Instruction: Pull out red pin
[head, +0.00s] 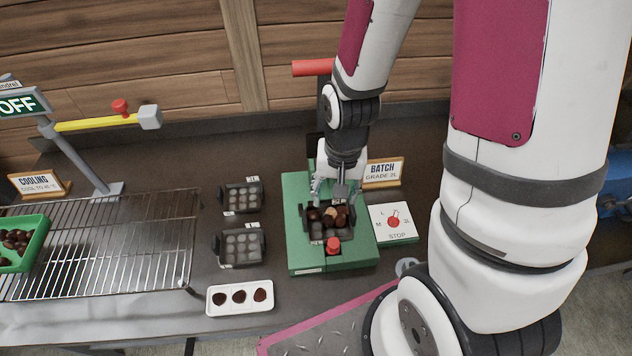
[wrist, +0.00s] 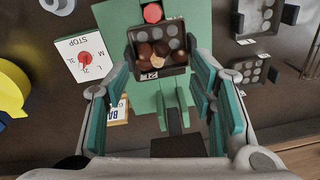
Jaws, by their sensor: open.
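The red pin (head: 333,246) stands upright at the front of the green machine (head: 306,262), just in front of a dark tray (head: 317,234). In the wrist view the red pin (wrist: 153,13) shows at the top edge, beyond the tray (wrist: 163,68). The tray holds several brown chestnuts and one paler one in its cups. My gripper (head: 338,190) is over the back of the tray, behind the pin.
A dial box with a red knob (head: 393,222) stands right of the machine, near the BATCH sign (head: 383,173). Two cupped trays (head: 241,196) and a white sample plate (head: 240,297) lie left. A wire rack (head: 130,235) is farther left. A red handle (head: 313,67) rises behind.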

